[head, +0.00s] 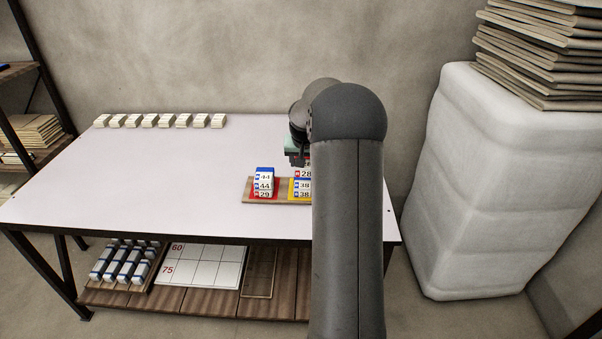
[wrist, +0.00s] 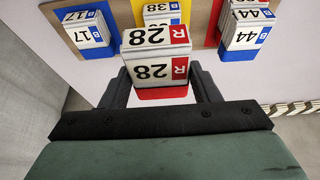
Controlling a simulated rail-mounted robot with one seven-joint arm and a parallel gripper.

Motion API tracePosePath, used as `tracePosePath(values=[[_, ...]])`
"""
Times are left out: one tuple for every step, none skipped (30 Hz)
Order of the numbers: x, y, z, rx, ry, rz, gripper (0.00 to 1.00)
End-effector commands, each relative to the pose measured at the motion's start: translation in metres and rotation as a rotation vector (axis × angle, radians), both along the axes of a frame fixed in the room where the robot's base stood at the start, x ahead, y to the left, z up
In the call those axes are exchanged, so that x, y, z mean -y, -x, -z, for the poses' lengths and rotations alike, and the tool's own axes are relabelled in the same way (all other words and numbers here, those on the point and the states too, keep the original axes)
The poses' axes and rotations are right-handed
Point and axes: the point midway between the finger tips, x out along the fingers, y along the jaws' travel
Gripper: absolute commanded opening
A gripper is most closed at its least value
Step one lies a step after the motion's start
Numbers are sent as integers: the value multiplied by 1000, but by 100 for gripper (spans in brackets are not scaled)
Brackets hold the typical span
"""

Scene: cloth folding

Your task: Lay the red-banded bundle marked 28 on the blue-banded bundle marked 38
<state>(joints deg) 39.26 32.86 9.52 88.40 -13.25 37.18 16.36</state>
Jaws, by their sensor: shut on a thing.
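My gripper (head: 300,157) is shut on the red-banded bundle marked 28 (head: 306,173), a white block with its number on two faces. In the wrist view, this bundle (wrist: 156,55) sits between the two fingers, with red below it. The bundle marked 38 (head: 303,190) lies on a yellow patch of the wooden tray (head: 290,201). In the head view the held bundle appears just above it; I cannot tell the exact gap. In the wrist view the 38 bundle (wrist: 160,11) with its blue mark is partly hidden behind the held bundle.
A blue-marked 17 bundle (wrist: 88,30) shows in the wrist view. Several pale blocks (head: 162,121) line the table's back edge.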

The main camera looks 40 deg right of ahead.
Motion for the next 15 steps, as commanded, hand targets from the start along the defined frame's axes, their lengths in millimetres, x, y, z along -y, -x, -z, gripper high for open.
tracePosePath(values=[[3, -6, 14, -6, -5, 0, 33], [6, -10, 19, -6, -4, -1, 33], [9, -15, 25, -5, -3, -2, 33], [11, -19, 30, -4, -4, -1, 33], [12, -21, 33, -3, -3, -1, 33], [14, -25, 37, -3, -3, -1, 33], [15, -27, 40, -2, -2, -1, 33], [16, -28, 41, -1, -2, -1, 33], [17, -29, 43, -1, -2, -1, 33], [17, -30, 45, -2, -2, -2, 33], [18, -31, 46, -2, -2, -2, 33], [19, -32, 48, -2, -2, -1, 33], [20, -34, 50, -2, -2, -1, 33], [21, -35, 53, -2, -2, -1, 33], [20, -35, 59, -5, -3, -2, 33]])
